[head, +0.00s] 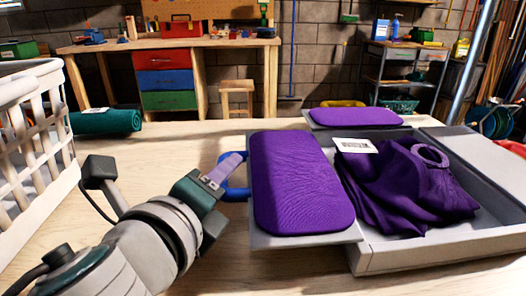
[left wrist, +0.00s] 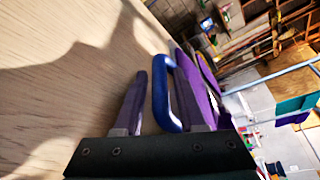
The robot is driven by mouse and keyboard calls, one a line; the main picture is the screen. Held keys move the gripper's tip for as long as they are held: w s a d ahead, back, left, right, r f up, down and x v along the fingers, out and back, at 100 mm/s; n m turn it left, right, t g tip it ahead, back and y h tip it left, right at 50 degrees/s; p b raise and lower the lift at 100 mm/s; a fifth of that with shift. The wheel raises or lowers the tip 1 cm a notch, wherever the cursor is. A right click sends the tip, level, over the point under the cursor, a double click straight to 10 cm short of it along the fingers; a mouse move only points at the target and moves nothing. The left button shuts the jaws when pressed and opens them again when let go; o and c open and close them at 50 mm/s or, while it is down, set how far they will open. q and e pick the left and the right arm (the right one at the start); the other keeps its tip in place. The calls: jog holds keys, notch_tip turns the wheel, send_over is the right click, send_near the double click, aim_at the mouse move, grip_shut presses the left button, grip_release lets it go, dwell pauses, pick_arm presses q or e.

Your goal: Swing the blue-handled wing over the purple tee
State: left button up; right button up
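The blue-handled wing (head: 300,185) is a flat purple padded panel on a grey board, lying open at the left side of the grey folding tray (head: 445,248). Its blue handle (head: 236,191) sticks out from the left edge. The purple tee (head: 405,190) lies crumpled in the tray, with a white label card (head: 355,146) at its upper left. My left gripper (head: 225,168) is at the handle. In the left wrist view, the blue handle (left wrist: 162,95) shows between the two separated fingers (left wrist: 160,108). My right gripper is out of view.
A second purple wing (head: 355,117) with a yellow handle (head: 343,103) lies at the tray's back. A plain grey panel (head: 465,147) is on the right.

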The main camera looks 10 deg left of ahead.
pick_arm(q)
grip_shut()
dwell(1.1)
